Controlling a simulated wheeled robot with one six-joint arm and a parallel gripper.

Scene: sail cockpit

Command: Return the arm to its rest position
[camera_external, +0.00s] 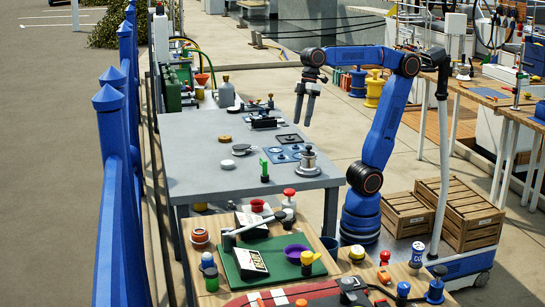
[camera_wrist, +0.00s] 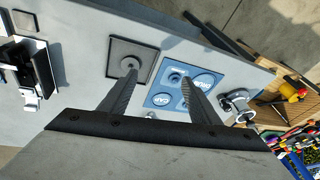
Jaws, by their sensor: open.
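My gripper (camera_external: 305,103) hangs at the end of my blue arm (camera_external: 382,135), above the far right part of the grey table (camera_external: 190,150). Its two dark fingers point down and are spread apart with nothing between them. In the wrist view my gripper (camera_wrist: 158,85) also shows open and empty. Beneath it on the table lie a dark square plate (camera_wrist: 132,58) and a blue panel (camera_wrist: 168,98) with several round spots. The arm is raised and bent, with clear air between the fingertips and the table top.
A silver pot-like part (camera_external: 308,163) stands at the table's right edge. A white disc (camera_external: 227,164) and a green upright piece (camera_external: 264,168) are nearby. Wooden crates (camera_external: 470,210) sit right of my arm. A blue fence (camera_external: 115,150) runs along the left.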

